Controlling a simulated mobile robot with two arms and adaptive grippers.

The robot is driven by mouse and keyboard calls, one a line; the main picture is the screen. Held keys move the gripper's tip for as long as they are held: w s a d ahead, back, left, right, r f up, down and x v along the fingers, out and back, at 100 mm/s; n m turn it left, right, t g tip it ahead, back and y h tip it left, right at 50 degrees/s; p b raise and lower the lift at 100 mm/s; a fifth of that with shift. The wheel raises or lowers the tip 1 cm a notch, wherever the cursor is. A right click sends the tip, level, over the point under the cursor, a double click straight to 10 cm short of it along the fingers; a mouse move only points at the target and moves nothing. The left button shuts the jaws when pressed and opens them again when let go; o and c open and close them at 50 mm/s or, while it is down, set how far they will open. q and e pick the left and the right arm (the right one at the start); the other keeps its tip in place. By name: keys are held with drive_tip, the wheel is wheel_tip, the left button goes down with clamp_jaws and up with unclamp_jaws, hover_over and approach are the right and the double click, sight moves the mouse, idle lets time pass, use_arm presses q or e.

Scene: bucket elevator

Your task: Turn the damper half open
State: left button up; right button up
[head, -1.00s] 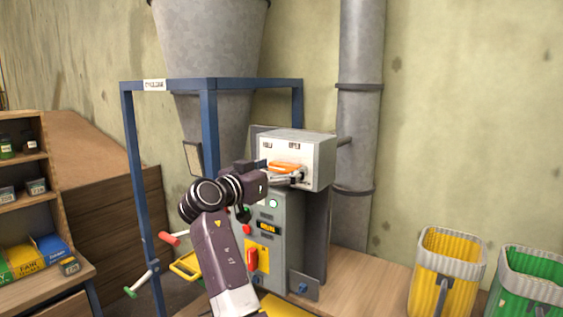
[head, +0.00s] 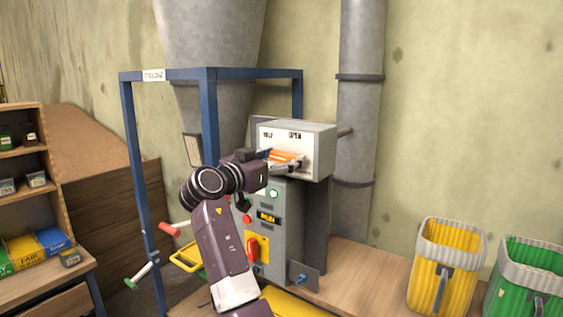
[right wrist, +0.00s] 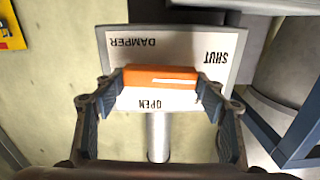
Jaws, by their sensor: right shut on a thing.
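The damper box (head: 322,140) is a light grey box with a white face, lettered HALF and OPEN along the top in the head view. Its orange handle (head: 284,155) lies roughly level below these words. My right gripper (head: 287,162) is shut on the handle. In the right wrist view the handle (right wrist: 160,76) lies between the two fingers, one at each end. There the white plate (right wrist: 180,45) reads DAMPER, SHUT and OPEN upside down, with OPEN just below the handle. Any pointer and the HALF mark are hidden in that view. My left gripper is not in view.
Below the box stands a grey control cabinet (head: 290,218) with buttons and a red switch (head: 252,249). A blue frame (head: 210,120) stands to the left, close to my right arm. A grey pipe (head: 360,110) rises behind. Yellow (head: 446,265) and green (head: 530,285) bins stand at right.

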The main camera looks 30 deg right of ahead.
drive_tip(key=m+b, duration=0.1)
drive_tip(key=b, duration=0.1)
drive_tip(key=m+b, duration=0.2)
drive_tip(key=b, duration=0.1)
drive_tip(key=m+b, duration=0.1)
drive_tip(key=b, duration=0.1)
drive_tip(key=shift+s+f, duration=0.1)
drive_tip(key=shift+f, duration=0.15)
drive_tip(key=m+b, duration=0.2)
drive_tip(key=shift+r+m, duration=0.1)
drive_tip(key=shift+m, duration=0.2)
drive_tip(key=shift+r+m+b, duration=0.1)
drive_tip(key=shift+m+b, duration=0.5)
drive_tip(key=shift+m, duration=0.2)
drive_tip(key=o, duration=1.2)
drive_tip(key=shift+s, duration=0.1)
drive_tip(key=shift+c, duration=0.2)
drive_tip(key=v, duration=1.2)
